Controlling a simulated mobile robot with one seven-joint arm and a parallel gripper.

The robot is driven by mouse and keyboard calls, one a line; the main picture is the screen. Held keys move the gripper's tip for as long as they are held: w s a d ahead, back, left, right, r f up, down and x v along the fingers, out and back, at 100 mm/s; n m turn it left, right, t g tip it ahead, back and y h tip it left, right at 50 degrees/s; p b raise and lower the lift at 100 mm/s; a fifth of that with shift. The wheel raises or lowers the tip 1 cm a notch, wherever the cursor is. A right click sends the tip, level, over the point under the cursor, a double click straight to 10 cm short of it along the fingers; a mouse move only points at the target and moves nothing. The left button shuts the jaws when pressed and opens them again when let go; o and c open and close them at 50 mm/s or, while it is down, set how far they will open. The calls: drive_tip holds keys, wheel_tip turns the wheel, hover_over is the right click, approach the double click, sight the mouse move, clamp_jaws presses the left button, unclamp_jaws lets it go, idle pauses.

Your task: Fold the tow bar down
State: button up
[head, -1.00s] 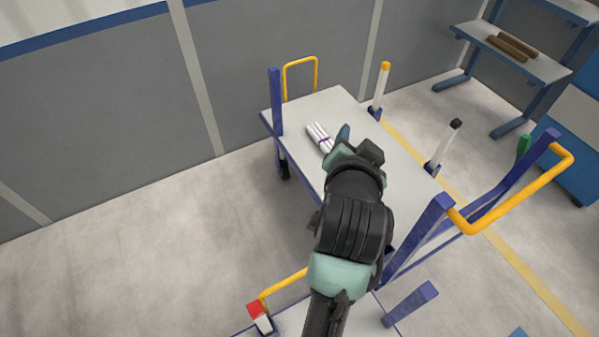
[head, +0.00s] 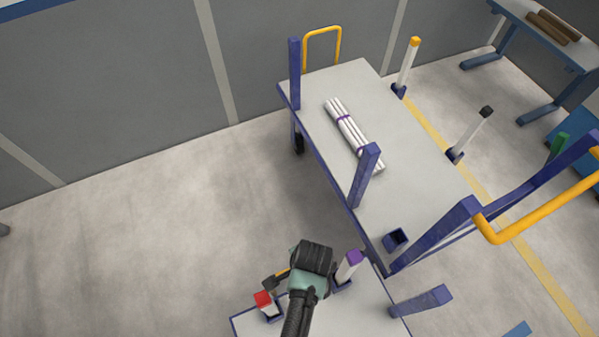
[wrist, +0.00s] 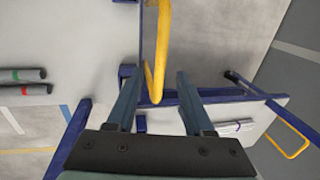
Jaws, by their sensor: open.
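The yellow tow bar (wrist: 163,45) runs down the middle of the wrist view and bends near its lower end. It appears raised at the near end of the blue-framed cart (head: 400,150). In the head view only a small yellow piece of it (head: 282,273) shows beside my gripper, which hides the rest. My gripper (wrist: 158,78) is open, with one finger on each side of the bar in the wrist view. I cannot tell whether the fingers touch it. In the head view my gripper (head: 275,280) is low over the near deck.
A strapped bundle of white pipes (head: 350,130) lies on the cart. A red-capped post (head: 265,302) and a purple-capped post (head: 348,265) stand beside my gripper. A yellow rail (head: 530,220) sticks out at the right. The floor at left (head: 130,250) is clear.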

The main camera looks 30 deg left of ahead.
drive_tip(key=shift+w+a+f+b, duration=0.1)
drive_tip(key=shift+a+f+b, duration=0.05)
drive_tip(key=shift+f, duration=0.65)
drive_tip(key=shift+w+a+f+b, duration=0.1)
drive_tip(key=shift+w+f+b, duration=0.05)
drive_tip(key=shift+f, duration=0.65)
drive_tip(key=shift+w+a+f+b, duration=0.1)
drive_tip(key=shift+a+f+b, duration=0.05)
drive_tip(key=shift+f, duration=0.65)
clamp_jaws()
